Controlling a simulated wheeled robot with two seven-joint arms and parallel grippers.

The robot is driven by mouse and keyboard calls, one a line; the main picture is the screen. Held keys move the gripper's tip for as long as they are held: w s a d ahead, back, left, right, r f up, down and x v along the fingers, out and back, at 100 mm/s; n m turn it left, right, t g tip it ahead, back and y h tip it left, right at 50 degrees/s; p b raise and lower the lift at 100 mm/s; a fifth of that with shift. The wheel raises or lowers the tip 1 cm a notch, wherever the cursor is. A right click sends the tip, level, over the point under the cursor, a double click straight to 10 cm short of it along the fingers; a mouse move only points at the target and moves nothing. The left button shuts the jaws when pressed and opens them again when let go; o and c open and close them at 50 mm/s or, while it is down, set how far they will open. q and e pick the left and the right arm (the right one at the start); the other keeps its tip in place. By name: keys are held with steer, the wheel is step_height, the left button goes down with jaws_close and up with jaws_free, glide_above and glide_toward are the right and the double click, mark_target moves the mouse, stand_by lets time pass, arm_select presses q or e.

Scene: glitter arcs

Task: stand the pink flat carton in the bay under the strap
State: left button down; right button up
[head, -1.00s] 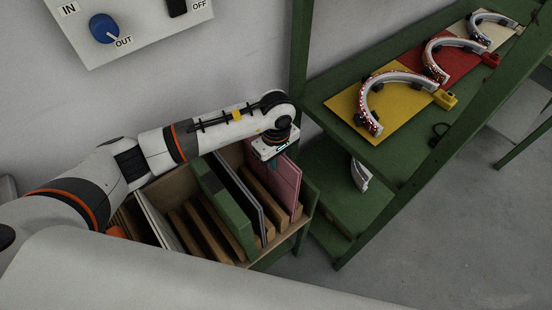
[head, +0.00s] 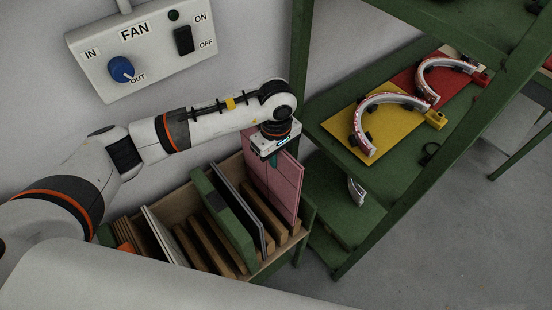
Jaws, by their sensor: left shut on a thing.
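The pink flat carton (head: 287,188) stands upright at the right end of a wooden rack (head: 305,222). My left gripper (head: 273,160) is above it, shut on its top edge. The carton's lower edge is down among the rack's wooden dividers, and I cannot tell whether it touches the rack floor. I cannot make out a strap or the bay under it in this view. My right gripper is not in view.
A green board (head: 223,215), a grey panel (head: 240,205) and a pale panel (head: 163,235) stand in the rack. To the right is a green shelf (head: 385,185) with glitter arcs on yellow (head: 345,128) and red boards. A fan control box (head: 140,45) hangs on the wall.

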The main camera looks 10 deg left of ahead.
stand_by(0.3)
arm_select(q)
steer(key=s+d+b, duration=0.2)
steer(key=s+d, duration=0.6)
steer(key=d, duration=0.3)
steer(key=shift+s, duration=0.3)
steer(key=shift+r, duration=0.1)
steer(key=s+d+b, duration=0.4)
steer(key=s+d, duration=0.5)
steer(key=d, duration=0.2)
steer(key=shift+d, duration=0.4)
